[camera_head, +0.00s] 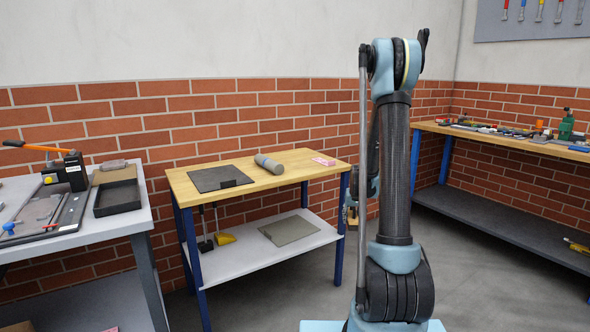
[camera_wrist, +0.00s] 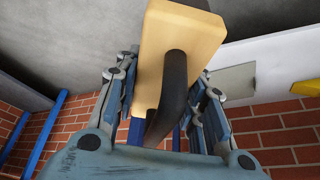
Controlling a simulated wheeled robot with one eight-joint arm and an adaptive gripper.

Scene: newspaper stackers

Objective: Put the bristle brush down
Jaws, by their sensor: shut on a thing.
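The bristle brush (camera_wrist: 205,38) has a pale wooden block and a black curved handle. It fills the middle of the wrist view, between the fingers of my gripper (camera_wrist: 163,95), which is shut on it. Its bristles do not show. In the head view my gripper (camera_head: 351,208) is low, just right of the wooden-topped table (camera_head: 290,164) and below its top. My arm hides much of it there, and the brush is too small to make out clearly.
The table bears a dark sheet (camera_head: 218,178), a grey roll (camera_head: 269,163) and a pink item (camera_head: 324,161). Its lower shelf (camera_head: 260,254) holds a grey mat (camera_head: 289,229). A cluttered bench (camera_head: 95,232) stands left and another (camera_head: 510,137) right. The tabletop's front middle is bare.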

